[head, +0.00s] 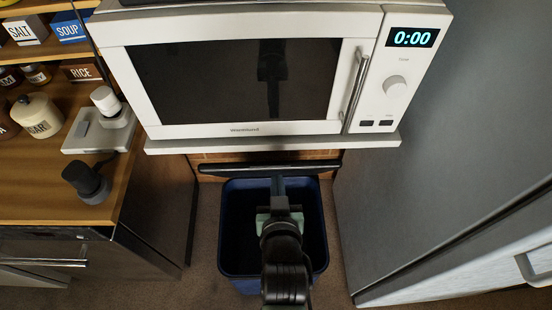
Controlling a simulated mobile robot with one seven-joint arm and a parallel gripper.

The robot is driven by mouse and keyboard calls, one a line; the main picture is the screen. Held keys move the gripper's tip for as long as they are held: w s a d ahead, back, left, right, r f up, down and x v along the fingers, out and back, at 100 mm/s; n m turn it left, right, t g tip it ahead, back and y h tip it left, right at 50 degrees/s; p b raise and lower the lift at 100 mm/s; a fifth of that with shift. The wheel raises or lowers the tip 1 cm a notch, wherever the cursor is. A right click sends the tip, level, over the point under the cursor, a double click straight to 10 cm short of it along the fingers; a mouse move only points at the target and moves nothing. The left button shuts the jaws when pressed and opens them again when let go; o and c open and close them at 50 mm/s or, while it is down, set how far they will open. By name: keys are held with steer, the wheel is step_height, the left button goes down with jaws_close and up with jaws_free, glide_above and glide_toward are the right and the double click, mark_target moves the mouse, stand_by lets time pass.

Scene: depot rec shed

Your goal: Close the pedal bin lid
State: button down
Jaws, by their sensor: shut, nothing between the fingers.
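The pedal bin (230,262) is dark blue and stands on the floor below the microwave. Its mouth is open and its inside looks dark. The lid (225,171) is raised at the back of the bin and shows almost edge-on as a dark bar. My gripper (278,184) is shut and empty, reaching over the bin's mouth with its fingers toward the lid. I cannot tell whether the fingers touch the lid. My arm hides the middle of the bin and part of its front rim. The pedal is not visible.
A white microwave (240,128) on a shelf (370,142) overhangs the back of the bin. A grey fridge (420,180) stands close on the right. A wooden counter (40,190) with jars and a small white appliance (100,133) is on the left. Narrow floor gaps flank the bin.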

mark_target(276, 165)
steer(key=x, duration=0.7)
steer(key=shift+w+f, duration=0.15)
steer(key=shift+w, duration=0.25)
steer(key=shift+s+f+b, duration=0.1)
steer(key=shift+f+b, duration=0.05)
steer(key=shift+b, duration=0.3)
